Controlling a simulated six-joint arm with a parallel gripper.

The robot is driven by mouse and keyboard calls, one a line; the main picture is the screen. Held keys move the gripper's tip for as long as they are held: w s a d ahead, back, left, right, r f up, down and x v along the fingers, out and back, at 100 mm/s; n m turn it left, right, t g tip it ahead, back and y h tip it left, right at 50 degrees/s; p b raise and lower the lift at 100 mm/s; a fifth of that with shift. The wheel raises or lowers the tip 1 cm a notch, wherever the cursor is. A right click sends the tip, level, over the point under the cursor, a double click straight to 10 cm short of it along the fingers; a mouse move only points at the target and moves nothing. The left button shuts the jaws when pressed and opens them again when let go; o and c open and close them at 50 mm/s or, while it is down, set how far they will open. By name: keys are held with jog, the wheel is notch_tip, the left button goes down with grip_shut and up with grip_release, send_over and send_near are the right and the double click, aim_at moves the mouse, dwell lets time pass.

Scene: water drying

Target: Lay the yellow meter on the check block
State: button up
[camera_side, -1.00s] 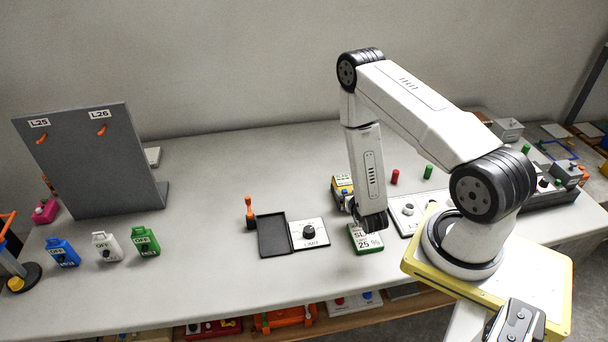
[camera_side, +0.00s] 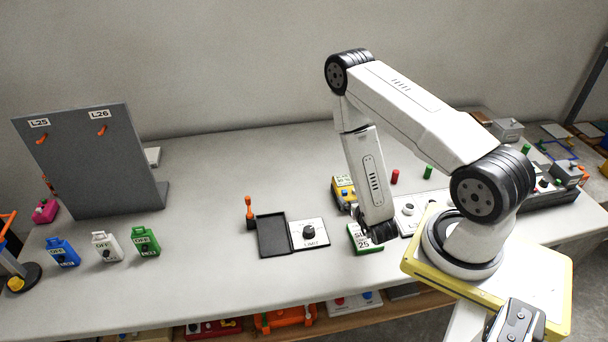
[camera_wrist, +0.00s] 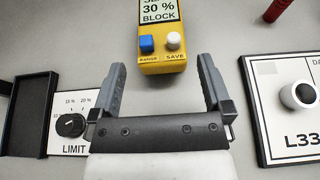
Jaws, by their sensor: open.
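The yellow meter (camera_side: 343,190) lies on the table behind my gripper (camera_side: 380,233) in the side view, partly hidden by my arm. In the wrist view the meter (camera_wrist: 163,58) shows a pale display reading "30 % BLOCK", a blue button and a white button. My gripper (camera_wrist: 161,64) is open and empty there, and the meter's near end appears between the fingertips; I cannot tell the height gap. A green block marked "25" (camera_side: 366,247), likely the check block, lies under and beside my gripper in the side view, partly covered. It does not show in the wrist view.
A black tray (camera_side: 273,249) and the LIMIT dial panel (camera_side: 320,239) lie left of the green block. The L33 panel (camera_wrist: 262,128) is at right in the wrist view. Red (camera_side: 395,177) and green (camera_side: 428,171) cylinders stand behind.

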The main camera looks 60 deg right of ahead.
jog(key=shift+v, duration=3.5)
jog(key=shift+d+r+h, duration=0.2)
jog(key=shift+d+h, duration=0.05)
jog(key=shift+h, duration=0.05)
jog(key=s+d+r+m+g+h, duration=0.4)
jog(key=d+r+m+g, duration=0.1)
jog(key=r+m+g, duration=0.5)
jog(key=s+a+m+g+y, duration=0.2)
jog(key=a+m+g+y, duration=0.3)
jog(key=m, duration=0.3)
jog(key=w+a+r+m+t+y, duration=0.3)
jog(key=w+a+m+t+y, duration=0.1)
jog(key=w+a, duration=0.2)
jog(key=w+a+r+m+t+y, duration=0.4)
jog(key=w+a+m+y, duration=0.1)
jog(key=w+a, duration=0.1)
jog(key=shift+a, duration=0.85)
